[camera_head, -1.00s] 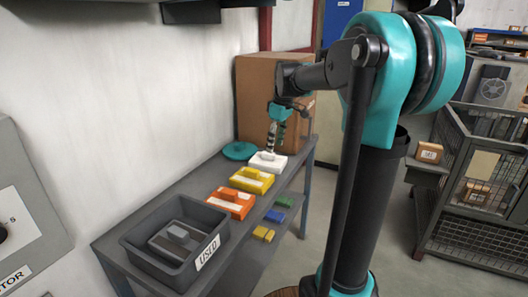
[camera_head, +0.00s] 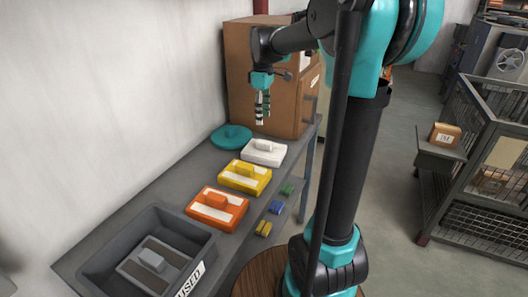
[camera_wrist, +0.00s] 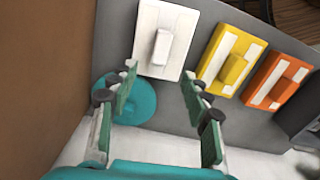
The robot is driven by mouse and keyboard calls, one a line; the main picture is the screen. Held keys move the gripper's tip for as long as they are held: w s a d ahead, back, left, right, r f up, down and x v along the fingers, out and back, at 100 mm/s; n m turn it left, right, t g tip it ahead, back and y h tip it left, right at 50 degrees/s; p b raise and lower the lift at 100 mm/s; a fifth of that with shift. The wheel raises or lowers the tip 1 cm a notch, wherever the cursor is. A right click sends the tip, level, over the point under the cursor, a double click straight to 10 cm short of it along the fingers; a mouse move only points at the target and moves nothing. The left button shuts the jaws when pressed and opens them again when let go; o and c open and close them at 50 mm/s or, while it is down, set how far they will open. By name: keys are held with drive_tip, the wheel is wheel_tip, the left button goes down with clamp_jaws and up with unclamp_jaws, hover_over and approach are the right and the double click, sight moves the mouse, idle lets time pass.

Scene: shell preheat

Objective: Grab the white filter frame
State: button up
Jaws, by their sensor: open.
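The white filter frame (camera_head: 264,152) lies flat at the far end of the grey bench, with a raised white block handle on top. It also shows at the top middle of the wrist view (camera_wrist: 148,58). My gripper (camera_head: 261,118) is open and empty. It hangs with its fingers downward, above the bench near the white frame and apart from it. In the wrist view my two fingers (camera_wrist: 160,80) are spread, with the frame lying beyond their tips.
A yellow frame (camera_head: 235,181) and an orange frame (camera_head: 207,212) lie in line nearer me. A teal disc (camera_head: 231,136) sits beside the white frame. A grey bin (camera_head: 97,272) labelled USED holds a grey frame. Small coloured blocks (camera_head: 277,208) lie lower right.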

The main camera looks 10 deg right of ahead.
hover_over(264, 142)
drive_tip(key=f, duration=0.6)
drive_tip(key=shift+w+a, duration=0.1)
drive_tip(key=shift+w, duration=0.3)
drive_tip(key=shift+s+d+f, duration=0.1)
drive_tip(key=shift+s+f, duration=0.05)
drive_tip(key=shift+f, duration=1.3)
drive_tip(key=shift+s+d+f, duration=0.1)
drive_tip(key=shift+f, duration=1.35)
clamp_jaws()
